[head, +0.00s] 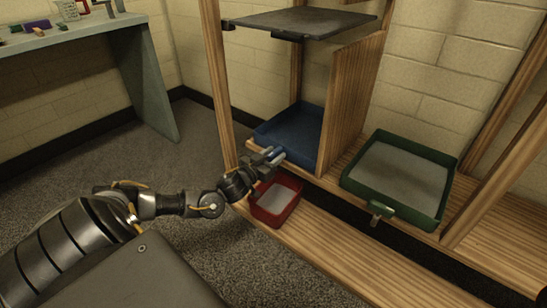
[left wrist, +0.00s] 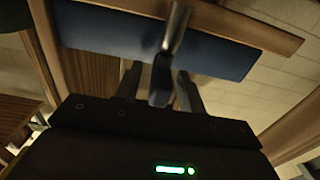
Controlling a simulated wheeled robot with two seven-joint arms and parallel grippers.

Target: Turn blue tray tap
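The blue tray (head: 300,143) sits on the left side of the wooden rack's shelf. In the left wrist view its blue front wall (left wrist: 110,32) spans the top of the picture. The tray's tap (left wrist: 176,28) is a metal spout with a dark handle (left wrist: 160,82) below it in that view. My left gripper (head: 272,156) is at the tray's front, at the tap, and largely hides it in the head view. In the left wrist view its two fingers (left wrist: 160,88) stand apart on either side of the handle, with gaps showing. My right gripper is out of view.
A red tray (head: 258,211) stands on the lower board, below my left gripper. A green tray (head: 433,211) with its own tap (head: 379,210) sits to the right. A dark hinged-looking panel (head: 303,20) is above the blue tray. A side table (head: 75,35) stands at the back left.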

